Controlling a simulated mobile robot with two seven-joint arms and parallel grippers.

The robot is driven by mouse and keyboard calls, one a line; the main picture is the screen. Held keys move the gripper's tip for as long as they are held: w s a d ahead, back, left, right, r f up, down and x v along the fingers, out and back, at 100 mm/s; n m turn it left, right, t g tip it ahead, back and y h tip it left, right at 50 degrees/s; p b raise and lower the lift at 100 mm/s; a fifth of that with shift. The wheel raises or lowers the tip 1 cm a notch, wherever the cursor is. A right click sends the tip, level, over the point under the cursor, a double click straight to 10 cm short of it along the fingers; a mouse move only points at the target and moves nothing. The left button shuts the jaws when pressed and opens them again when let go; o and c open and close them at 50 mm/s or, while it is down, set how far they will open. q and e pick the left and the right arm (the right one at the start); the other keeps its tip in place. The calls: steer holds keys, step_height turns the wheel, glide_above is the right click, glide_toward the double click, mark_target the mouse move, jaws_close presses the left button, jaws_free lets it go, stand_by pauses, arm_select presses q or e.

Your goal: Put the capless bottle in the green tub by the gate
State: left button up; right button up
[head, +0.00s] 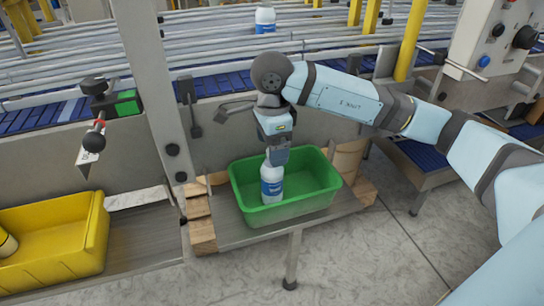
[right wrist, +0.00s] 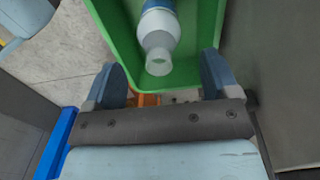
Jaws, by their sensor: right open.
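The white bottle with a blue label (head: 271,184) stands upright in the green tub (head: 318,203), left of the tub's middle. Its open, capless mouth faces the camera in the right wrist view (right wrist: 158,62). My right gripper (head: 277,160) is just above the bottle, at its top. In the right wrist view the two fingers of my right gripper (right wrist: 165,82) are spread wide, with clear space between them and the bottle's neck beyond. The green tub (right wrist: 208,25) also shows there. My left gripper is not in view.
The green tub sits on a ledge with wooden blocks (head: 202,218) beside it. A yellow tub (head: 98,235) holding a partly visible item stands at the left. A grey post (head: 150,90) rises left of my arm. Another bottle (head: 265,20) is on the rear rollers.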

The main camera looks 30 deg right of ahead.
step_height(320, 180, up, 7)
steer(key=shift+f, duration=0.2)
steer(key=shift+r, duration=0.65)
